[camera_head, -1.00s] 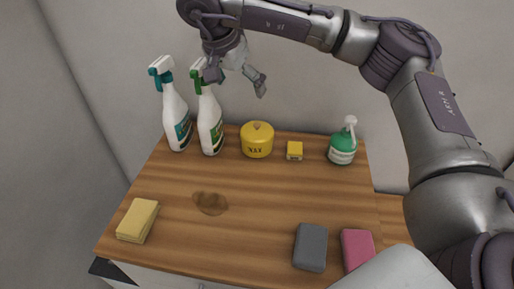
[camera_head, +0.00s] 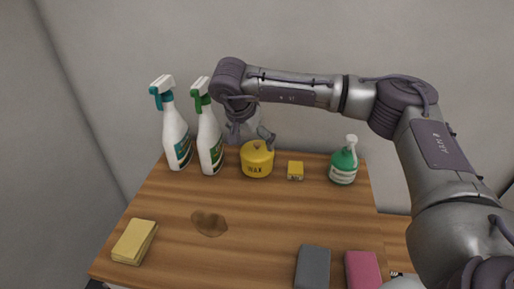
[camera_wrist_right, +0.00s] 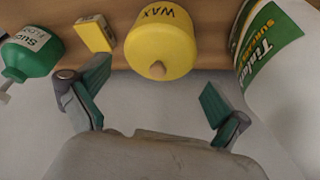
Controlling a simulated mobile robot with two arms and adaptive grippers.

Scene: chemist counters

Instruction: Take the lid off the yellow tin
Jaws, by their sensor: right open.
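The yellow tin (camera_head: 257,168), marked WAX, stands upright near the back of the wooden counter. My left gripper is not in view.
Two spray bottles, teal-topped (camera_head: 175,130) and green-topped (camera_head: 208,140), stand close left of the tin. A small yellow box (camera_head: 295,171) and a green pump bottle (camera_head: 343,165) stand right. A sponge (camera_head: 134,242), brown stain (camera_head: 209,223), grey block (camera_head: 313,267) and pink block (camera_head: 362,270) lie nearer.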

